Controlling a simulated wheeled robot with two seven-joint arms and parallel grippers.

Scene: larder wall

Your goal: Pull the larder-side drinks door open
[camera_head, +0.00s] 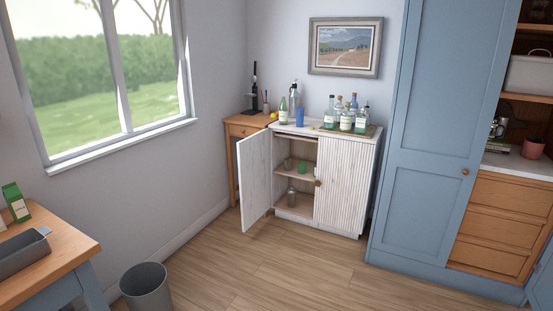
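The white drinks cabinet (289,212) stands against the back wall, left of the tall blue larder. Its larder-side door (340,192) is the right-hand ribbed one and looks shut. A small dark knob (318,183) sits near that door's left edge. The other door (255,180) stands swung open to the left, showing shelves with glasses and a bottle inside. Neither of my grippers is in view.
Bottles (346,120) stand on a tray on the cabinet top. The blue larder (425,140) rises close to the cabinet's right. A grey bin (146,290) and a wooden-topped table (50,262) are at the front left. The wood floor (270,275) before the cabinet is clear.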

